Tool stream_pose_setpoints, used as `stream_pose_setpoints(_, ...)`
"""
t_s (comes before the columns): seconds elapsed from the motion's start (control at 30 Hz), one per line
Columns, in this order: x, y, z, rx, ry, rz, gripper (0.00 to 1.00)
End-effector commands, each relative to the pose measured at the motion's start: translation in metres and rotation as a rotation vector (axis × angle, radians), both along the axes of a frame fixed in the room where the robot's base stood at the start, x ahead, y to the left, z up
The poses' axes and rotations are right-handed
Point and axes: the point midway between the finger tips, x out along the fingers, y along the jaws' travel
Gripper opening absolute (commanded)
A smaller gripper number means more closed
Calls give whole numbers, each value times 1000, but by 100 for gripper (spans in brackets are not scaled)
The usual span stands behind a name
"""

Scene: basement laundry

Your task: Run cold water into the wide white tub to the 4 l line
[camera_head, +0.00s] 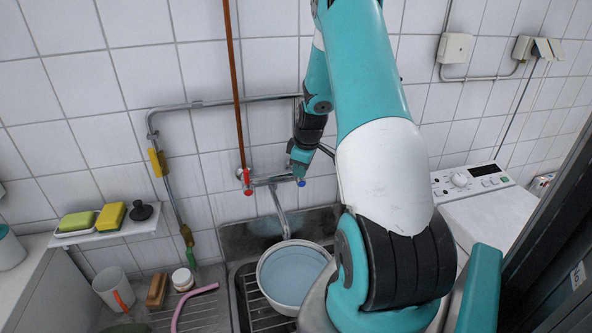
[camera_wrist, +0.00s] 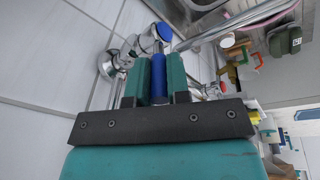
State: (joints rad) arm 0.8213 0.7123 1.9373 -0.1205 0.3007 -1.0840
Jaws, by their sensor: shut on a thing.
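The wide white tub (camera_head: 324,250) stands in the sink under the tap's spout (camera_head: 279,208). It holds pale blue water with rim showing above it; no 4 l line can be made out. My gripper (camera_head: 300,164) is at the right end of the wall tap, by the blue cold handle (camera_head: 301,182). In the wrist view my gripper (camera_wrist: 159,80) is shut on the blue handle (camera_wrist: 159,68), which lies between its green fingers. The red hot handle (camera_head: 247,181) is at the tap's left end. I cannot tell whether water is running from the spout.
A shelf (camera_head: 105,232) with sponges and a black plug is on the left wall. A pink hose (camera_head: 190,303), a jar and a brush lie on the left drainboard. A white washing machine (camera_head: 485,208) stands at right. A copper pipe (camera_head: 234,85) runs down to the tap.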

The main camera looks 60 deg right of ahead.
Motion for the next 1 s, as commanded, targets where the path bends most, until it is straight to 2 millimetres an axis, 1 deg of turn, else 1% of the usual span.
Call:
stream_pose_setpoints(0.03,0,-1,0,-2,1,-1,0)
stream_pose_setpoints(0.07,0,0,0,-3,2,-1,22)
stream_pose_setpoints(0.1,0,0,0,-3,2,-1,31)
stream_pose_setpoints(0.13,0,0,0,-2,1,-1,38)
stream_pose_setpoints(0.17,0,0,0,-2,1,-1,42)
stream_pose_setpoints(0.43,0,0,1,-1,1,1,42)
stream_pose_setpoints(0.57,-1,0,9,-3,-1,0,42)
stream_pose_setpoints(0.67,-4,1,25,-5,-4,0,42)
stream_pose_setpoints(0.77,-9,2,48,-7,-5,0,42)
stream_pose_setpoints(1.0,-23,6,109,-8,-5,-1,42)
